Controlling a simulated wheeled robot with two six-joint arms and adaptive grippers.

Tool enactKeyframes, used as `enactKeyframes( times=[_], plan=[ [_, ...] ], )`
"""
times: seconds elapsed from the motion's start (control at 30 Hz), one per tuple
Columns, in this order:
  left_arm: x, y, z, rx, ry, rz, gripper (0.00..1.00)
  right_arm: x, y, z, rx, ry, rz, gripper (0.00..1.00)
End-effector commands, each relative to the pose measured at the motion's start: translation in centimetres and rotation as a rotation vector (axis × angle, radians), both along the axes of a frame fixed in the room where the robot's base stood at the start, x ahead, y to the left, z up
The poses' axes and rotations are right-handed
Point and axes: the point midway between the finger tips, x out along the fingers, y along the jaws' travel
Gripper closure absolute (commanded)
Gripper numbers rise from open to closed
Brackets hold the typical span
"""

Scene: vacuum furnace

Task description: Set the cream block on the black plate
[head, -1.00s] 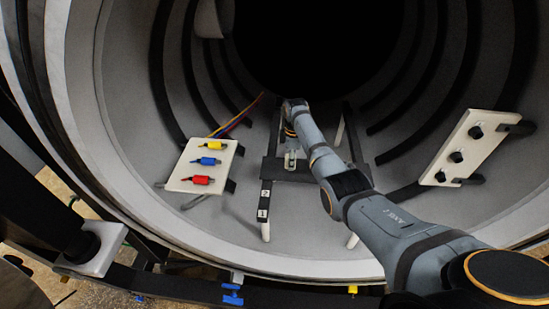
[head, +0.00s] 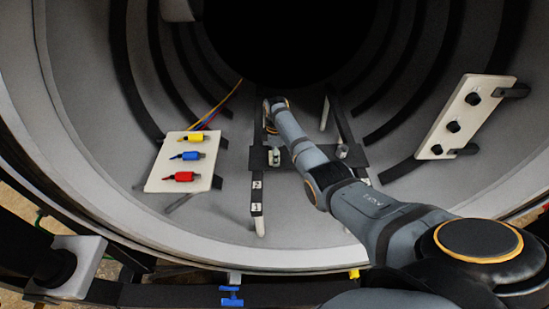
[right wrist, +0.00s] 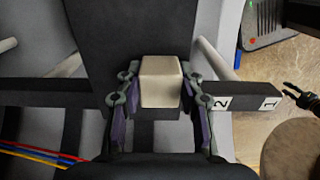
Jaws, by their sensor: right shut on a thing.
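The cream block (right wrist: 160,80) is between the two fingers of my right gripper (right wrist: 160,98) in the right wrist view, and the gripper is shut on it. In the head view the right gripper (head: 274,157) is small and sits over the left part of the black plate (head: 258,160), inside the round furnace chamber. My forearm covers much of the plate there. I cannot tell whether the block touches the plate.
A cream board with yellow, blue and red plugs (head: 160,183) stands to the left. A cream board with several black knobs (head: 450,139) stands to the right. Black rails marked with numbers (head: 257,197) run beside the plate. A small clear-grey thing (head: 342,151) stands on its right part.

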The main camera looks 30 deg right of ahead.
Motion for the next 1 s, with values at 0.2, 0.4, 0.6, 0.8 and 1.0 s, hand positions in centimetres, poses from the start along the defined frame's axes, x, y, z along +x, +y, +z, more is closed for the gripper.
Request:
enactKeyframes(
  times=[0.2,0.4,0.6,0.8,1.0],
  plan=[
    [-2.9,-0.1,-0.4,-0.001,0.044,0.002,0.6,0.0,0.0,-0.3,0.0,-0.001,0.0,0.54],
    [-4.0,-0.1,-0.5,-0.001,0.06,0.003,0.6,0.0,0.0,-0.3,0.0,-0.001,0.0,0.4],
    [-2.7,-0.2,-0.3,-0.002,0.041,0.002,0.6,0.0,0.0,-0.1,0.0,-0.001,0.0,0.4],
    [-2.0,-0.2,-0.5,-0.002,0.03,0.002,0.6,0.1,0.0,2.7,-0.001,-0.005,0.0,0.4],
    [-2.2,-0.2,-1.7,-0.002,0.033,0.002,0.6,0.2,-0.1,7.6,-0.002,-0.006,-0.001,0.4]
  ],
)
